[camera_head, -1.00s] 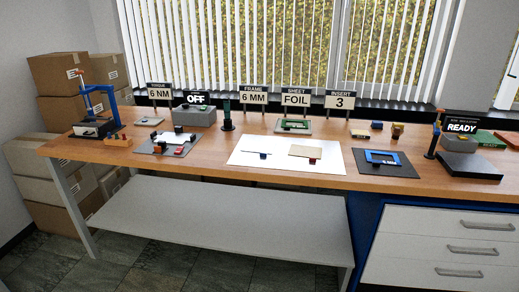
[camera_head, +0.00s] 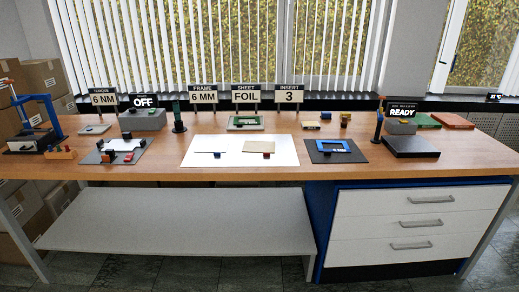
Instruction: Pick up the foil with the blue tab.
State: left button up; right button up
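A white mat (camera_head: 202,163) lies on the middle of the wooden table. On its left part is a thin dark line with a small dark blue tab (camera_head: 217,155); the sheet behind it is pale and hard to tell from the mat. To its right on the same mat lies a beige sheet (camera_head: 258,146) with a small dark tab (camera_head: 267,155) at its front edge, reddish in the earlier frame. Neither of my grippers is in view.
A blue frame (camera_head: 333,146) lies on a dark mat to the right. A grey mat with a white fixture (camera_head: 122,146) is to the left. A READY station (camera_head: 402,122) stands right, a blue press (camera_head: 38,115) far left.

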aim_at(216, 148)
jog(key=i+l, duration=0.2)
jog(key=i, duration=0.2)
jog(key=i+l, duration=0.2)
jog(key=i, duration=0.25)
jog(key=i+l, duration=0.2)
jog(key=i, duration=0.2)
jog(key=i+l+u, duration=0.1)
jog(key=i, duration=0.3)
jog(key=l, duration=0.1)
